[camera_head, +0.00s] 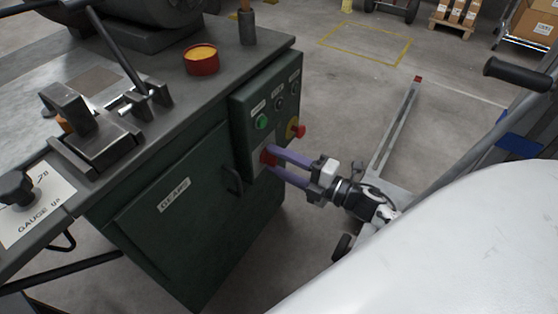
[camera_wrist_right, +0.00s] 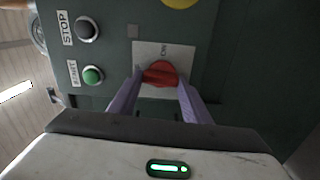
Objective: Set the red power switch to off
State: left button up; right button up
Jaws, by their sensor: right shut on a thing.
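The red power switch (camera_head: 268,156) is a red knob on a pale plate, low on the control panel of the green machine cabinet. In the right wrist view the red switch (camera_wrist_right: 160,74) sits between my purple fingertips, with an "ON" label on the plate above it. My right gripper (camera_head: 275,160) reaches the panel from the right and is shut on the switch; it also shows in the right wrist view (camera_wrist_right: 160,92). The fingers partly hide the switch in the head view. My left gripper is not in view.
A green START button (camera_head: 262,122) and a dark STOP button (camera_wrist_right: 87,29) are on the same panel. A red knob on yellow (camera_head: 297,130) sits at the panel's right edge. A cabinet door handle (camera_head: 232,181) is left of the switch. Open floor lies behind.

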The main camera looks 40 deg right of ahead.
jog(key=shift+n, duration=0.3)
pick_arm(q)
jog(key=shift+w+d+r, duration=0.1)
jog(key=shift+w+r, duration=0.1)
pick_arm(e)
jog(key=o, duration=1)
jog(key=shift+o, duration=0.2)
jog(key=shift+s, duration=0.15)
pick_arm(q)
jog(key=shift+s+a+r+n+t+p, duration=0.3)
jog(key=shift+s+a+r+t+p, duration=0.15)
jog(key=shift+p, duration=0.35)
pick_arm(e)
jog(key=v, duration=1)
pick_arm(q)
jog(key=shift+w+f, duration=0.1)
